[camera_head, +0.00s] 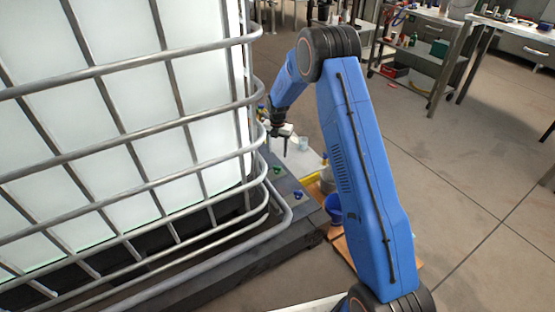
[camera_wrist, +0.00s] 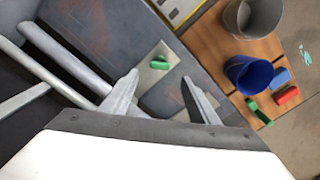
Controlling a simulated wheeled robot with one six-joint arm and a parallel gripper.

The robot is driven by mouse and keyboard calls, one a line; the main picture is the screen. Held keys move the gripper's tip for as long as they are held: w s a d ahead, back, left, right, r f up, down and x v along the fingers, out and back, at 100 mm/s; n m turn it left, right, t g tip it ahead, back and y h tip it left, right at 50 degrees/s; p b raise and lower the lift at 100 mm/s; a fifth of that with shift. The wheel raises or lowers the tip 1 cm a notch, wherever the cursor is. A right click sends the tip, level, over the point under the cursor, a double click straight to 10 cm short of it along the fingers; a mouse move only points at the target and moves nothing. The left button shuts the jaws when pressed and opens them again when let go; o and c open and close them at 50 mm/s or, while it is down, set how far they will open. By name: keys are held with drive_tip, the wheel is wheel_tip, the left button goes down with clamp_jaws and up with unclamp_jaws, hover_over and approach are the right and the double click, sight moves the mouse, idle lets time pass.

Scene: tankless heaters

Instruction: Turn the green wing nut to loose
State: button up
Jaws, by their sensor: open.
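The green wing nut (camera_wrist: 159,62) shows in the wrist view on a pale square patch of a dark grey surface. It lies beyond my gripper's two fingertips (camera_wrist: 159,84), roughly between their lines. The fingers are spread apart with nothing between them, and I see no contact with the nut. In the head view the green wing nut (camera_head: 277,170) is small, on the dark ledge beside the caged tank. My gripper (camera_head: 286,142) hangs above and slightly right of it there, partly unclear at this size.
A caged white tank (camera_head: 110,120) stands close on the left; its metal bars (camera_wrist: 65,55) show near my gripper. A small blue piece (camera_head: 298,194) is on the ledge. A blue bucket (camera_wrist: 245,75), grey bucket (camera_wrist: 240,20) and red block (camera_wrist: 287,95) are on wooden boards to the right.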

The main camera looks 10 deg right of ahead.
wheel_tip(320, 180, up, 6)
idle(0.4)
drive_tip(key=shift+r, duration=0.1)
drive_tip(key=s+d+r+m+t, duration=0.1)
drive_tip(key=s+d+r+m, duration=0.1)
drive_tip(key=s+r+m, duration=0.8)
drive_tip(key=s+d+r+m+t, duration=0.15)
drive_tip(key=s+r+m, duration=0.25)
drive_tip(key=s+r, duration=1.25)
drive_tip(key=s+d+r+m+t, duration=0.1)
drive_tip(key=s+m, duration=0.6)
drive_tip(key=s, duration=0.8)
drive_tip(key=s+d+r+m+t, duration=0.1)
drive_tip(key=s+d+m, duration=0.1)
drive_tip(key=s+m, duration=0.6)
drive_tip(key=s, duration=0.7)
drive_tip(key=shift+s+d+r, duration=0.2)
drive_tip(key=shift+d+r, duration=0.05)
drive_tip(key=shift+r, duration=0.15)
